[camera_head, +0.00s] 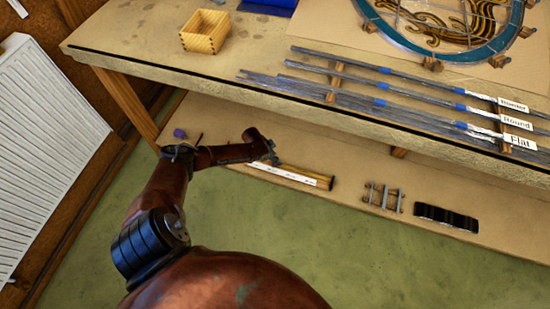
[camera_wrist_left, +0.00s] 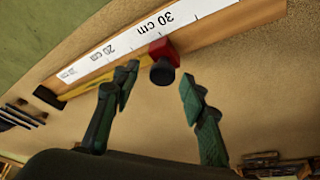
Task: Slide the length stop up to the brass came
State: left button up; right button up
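The length stop (camera_wrist_left: 162,52) is a red block with a black knob on a wooden board with a white ruler (camera_wrist_left: 112,43), near the 30 cm mark in the left wrist view. The brass came (camera_wrist_left: 85,86) looks like a yellow strip along the board, left of the stop. A finger covers part of it, so I cannot tell if its end touches the stop. My left gripper (camera_wrist_left: 160,84) is open, its fingers either side of the knob in the picture and apart from it. In the head view my left gripper (camera_head: 271,153) is over the ruler board (camera_head: 290,175). My right gripper is out of view.
The board lies on a low shelf under the workbench (camera_head: 190,65). A metal rack (camera_head: 383,196) and a black ribbed holder (camera_head: 447,217) lie to its right. Lead strips (camera_head: 400,95) lie on the bench above. A radiator (camera_head: 50,125) stands at left.

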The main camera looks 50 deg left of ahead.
pick_arm(q)
jog(key=v, duration=1.2)
dwell(0.4)
